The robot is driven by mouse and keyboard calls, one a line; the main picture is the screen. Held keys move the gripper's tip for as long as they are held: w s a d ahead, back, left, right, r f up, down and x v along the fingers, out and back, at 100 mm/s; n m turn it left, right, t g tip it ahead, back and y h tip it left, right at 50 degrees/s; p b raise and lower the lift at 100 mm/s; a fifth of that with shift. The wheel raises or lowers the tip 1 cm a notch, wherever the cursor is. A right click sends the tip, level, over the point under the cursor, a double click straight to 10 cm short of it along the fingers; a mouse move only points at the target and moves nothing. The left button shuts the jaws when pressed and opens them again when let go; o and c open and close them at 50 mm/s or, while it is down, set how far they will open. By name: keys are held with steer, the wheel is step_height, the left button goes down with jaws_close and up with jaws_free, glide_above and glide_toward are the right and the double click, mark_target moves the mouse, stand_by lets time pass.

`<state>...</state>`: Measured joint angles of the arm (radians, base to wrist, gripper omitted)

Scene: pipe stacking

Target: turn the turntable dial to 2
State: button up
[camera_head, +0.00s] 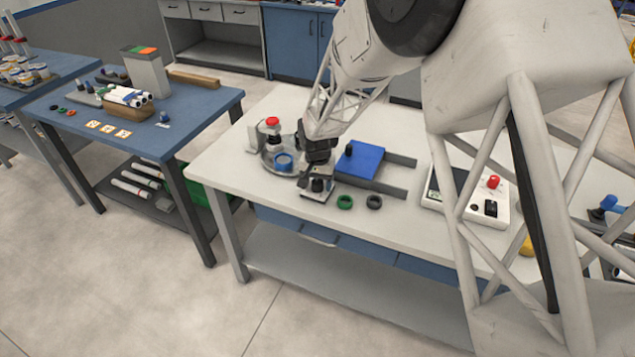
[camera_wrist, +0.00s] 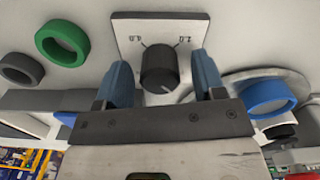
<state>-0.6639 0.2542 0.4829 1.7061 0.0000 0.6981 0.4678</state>
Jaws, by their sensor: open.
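The dial is a black round knob (camera_wrist: 158,66) on a white square plate (camera_wrist: 135,28) with small printed marks. I cannot read the marks surely. A light pointer line on the knob seems to face the lower right in the wrist view. My gripper (camera_wrist: 161,72) is open, with one finger on each side of the knob. Contact with the knob cannot be told. It also shows in the head view (camera_head: 310,176).
A green ring (camera_head: 345,201) and a dark grey ring (camera_head: 374,201) lie right of the dial. A blue block (camera_head: 360,160) on grey rails stands behind them. A control box (camera_head: 460,207) with a red knob is further right. Bare white table (camera_head: 405,235) lies in front.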

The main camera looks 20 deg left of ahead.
mark_target(319, 181)
steer(key=shift+r, duration=3.9)
steer(key=shift+d+r, duration=0.2)
steer(key=shift+d, duration=0.05)
steer(key=s+d+r, duration=0.3)
steer(key=d+r, duration=0.3)
steer(key=d, duration=0.4)
steer(key=s+d+r+m+t, duration=0.1)
steer(key=s+d+r, duration=0.2)
steer(key=d+r, duration=0.5)
steer(key=s+d+r, duration=0.3)
steer(key=d+r, duration=0.2)
steer(key=d, duration=0.7)
steer(key=s+d+r, duration=0.1)
steer(key=s+d, duration=0.8)
steer(key=s, duration=0.2)
steer(key=s+d+r+m+t, duration=0.1)
steer(key=s+d, duration=0.8)
steer(key=s, duration=0.3)
steer(key=shift+s+d+t, duration=0.2)
steer(key=shift+s+t, duration=0.05)
steer(key=shift+t, duration=0.05)
